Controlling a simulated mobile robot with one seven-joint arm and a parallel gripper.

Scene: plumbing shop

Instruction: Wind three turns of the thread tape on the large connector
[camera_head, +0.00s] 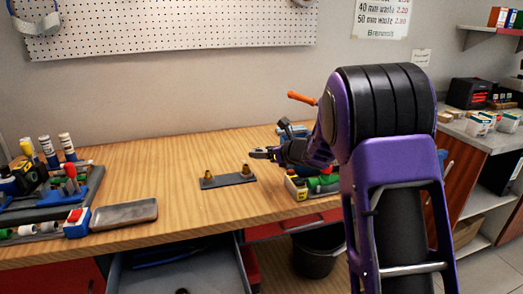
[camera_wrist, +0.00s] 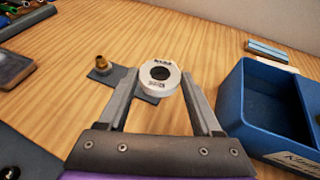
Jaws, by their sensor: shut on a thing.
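My gripper (camera_wrist: 159,84) is shut on a white roll of thread tape (camera_wrist: 160,92), held between the fingertips with its round face and dark centre hole towards the wrist camera. In the head view, my gripper (camera_head: 262,153) is above the bench, just up and right of two brass connectors. The left connector (camera_head: 207,177) and right connector (camera_head: 246,170) stand upright on a dark plate (camera_head: 228,181). In the wrist view, one brass connector (camera_wrist: 102,63) shows left of the roll, apart from it; the roll and gripper hide the other. I cannot tell which connector is larger.
A blue two-compartment box (camera_wrist: 248,112) stands close right of my gripper in the wrist view. At the bench's left are a tool tray (camera_head: 50,210) and a flat grey case (camera_head: 124,214). A drawer (camera_head: 180,272) is open below. Bench between case and plate is clear.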

